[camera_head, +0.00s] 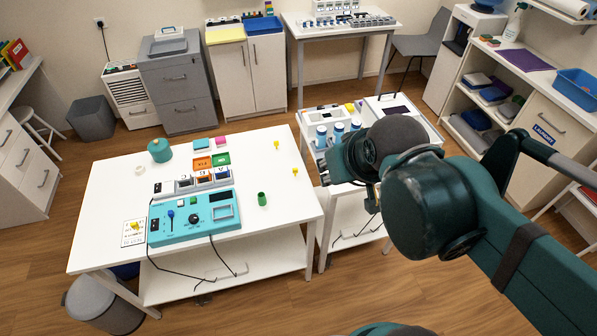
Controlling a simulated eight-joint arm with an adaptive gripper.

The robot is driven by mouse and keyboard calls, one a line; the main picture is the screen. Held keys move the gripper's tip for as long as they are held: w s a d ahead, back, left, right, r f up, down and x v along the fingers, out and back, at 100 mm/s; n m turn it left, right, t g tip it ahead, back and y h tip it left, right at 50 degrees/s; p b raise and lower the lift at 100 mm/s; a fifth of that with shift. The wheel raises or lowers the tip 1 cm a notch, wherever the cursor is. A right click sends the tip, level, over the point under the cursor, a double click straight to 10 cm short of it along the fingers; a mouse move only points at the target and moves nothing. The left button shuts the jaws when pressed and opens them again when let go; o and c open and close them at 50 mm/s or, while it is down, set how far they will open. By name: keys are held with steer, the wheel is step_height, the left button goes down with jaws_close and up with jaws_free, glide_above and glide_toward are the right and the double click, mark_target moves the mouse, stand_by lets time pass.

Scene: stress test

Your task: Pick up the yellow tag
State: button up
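Small yellow pieces that could be the yellow tag lie on the white table (105,190). One yellow piece (276,145) is near its far right corner, and another yellow piece (295,171) is near its right edge. A third yellow piece (135,226) is on a printed card at the front left. They are too small to tell which is the tag. My gripper (371,198) is mostly hidden behind my wrist, right of the table and apart from these pieces. Its fingers cannot be made out.
A turquoise control box (194,216) with cables stands at the table's front. A green cup (262,199), a teal round container (160,150) and colored blocks (202,163) stand around it. A side table with blue-capped bottles (321,137) is close to my arm. The table's right part is mostly clear.

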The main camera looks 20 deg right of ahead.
steer(key=w+f+n+g+b, duration=0.2)
steer(key=w+n, duration=0.3)
steer(key=w, duration=0.5)
steer(key=n+g+h+b, duration=0.4)
steer(key=n+g+b, duration=0.2)
steer(key=n, duration=0.5)
glide_above(295, 169)
steer(key=a, duration=0.3)
step_height(295, 169, down, 28)
steer(key=shift+w+d+f+h, duration=0.1)
steer(key=shift+w+f+h, duration=0.15)
steer(key=shift+w, duration=0.2)
steer(key=shift+x, duration=1.2)
steer(key=shift+d+f, duration=0.1)
steer(key=shift+f, duration=0.05)
steer(key=shift+b+x, duration=0.45)
steer(key=shift+x, duration=2)
